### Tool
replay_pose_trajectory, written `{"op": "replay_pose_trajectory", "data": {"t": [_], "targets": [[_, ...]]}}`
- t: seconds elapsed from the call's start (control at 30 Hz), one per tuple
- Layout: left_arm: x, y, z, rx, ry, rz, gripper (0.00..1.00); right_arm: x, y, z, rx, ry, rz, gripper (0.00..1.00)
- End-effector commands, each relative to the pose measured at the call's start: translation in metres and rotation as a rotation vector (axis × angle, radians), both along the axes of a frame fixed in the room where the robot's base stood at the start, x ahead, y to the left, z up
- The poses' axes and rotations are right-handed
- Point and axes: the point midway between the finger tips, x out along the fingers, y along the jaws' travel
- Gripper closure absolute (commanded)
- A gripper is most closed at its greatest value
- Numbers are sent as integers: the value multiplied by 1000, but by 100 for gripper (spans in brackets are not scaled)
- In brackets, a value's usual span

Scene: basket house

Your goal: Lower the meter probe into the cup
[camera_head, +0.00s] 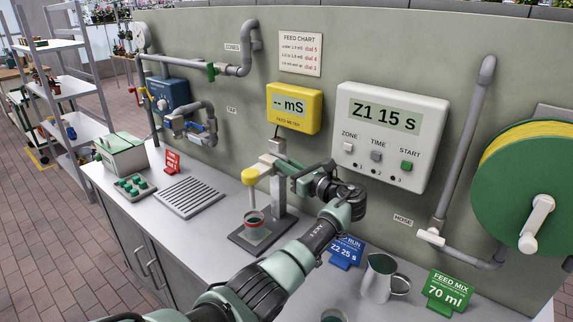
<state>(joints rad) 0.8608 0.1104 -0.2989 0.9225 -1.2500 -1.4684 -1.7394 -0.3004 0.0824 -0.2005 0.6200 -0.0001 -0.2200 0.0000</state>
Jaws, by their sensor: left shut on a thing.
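The meter probe (251,177) has a yellow head and a thin pale rod pointing down. It is joined to a beige carriage on a grey upright stand (278,196). A small cup (254,226) with a reddish rim or content stands on the stand's dark base below the probe. The rod reaches down toward the cup's mouth; I cannot tell whether its tip is inside. My left gripper (292,171) comes from the right of the stand and is shut on the probe's carriage. The yellow feed meter (294,108) behind reads "-- mS". My right gripper is not in view.
A metal jug (379,278), a blue sign (346,252) and a green "FEED MIX 70 ml" sign (449,292) stand right of my arm. A grey pipe (462,150) runs along the wall.

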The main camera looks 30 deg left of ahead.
Motion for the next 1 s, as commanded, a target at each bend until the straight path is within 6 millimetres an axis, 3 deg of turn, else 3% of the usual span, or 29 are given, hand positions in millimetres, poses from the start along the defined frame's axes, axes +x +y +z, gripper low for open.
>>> {"op": "replay_pose_trajectory", "data": {"t": [0.63, 1.0], "targets": [[1, 0, 4, 10, -7, -3, 100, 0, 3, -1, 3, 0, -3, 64], [1, 0, -67, 3, -2, -1, 100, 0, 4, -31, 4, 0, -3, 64]]}}
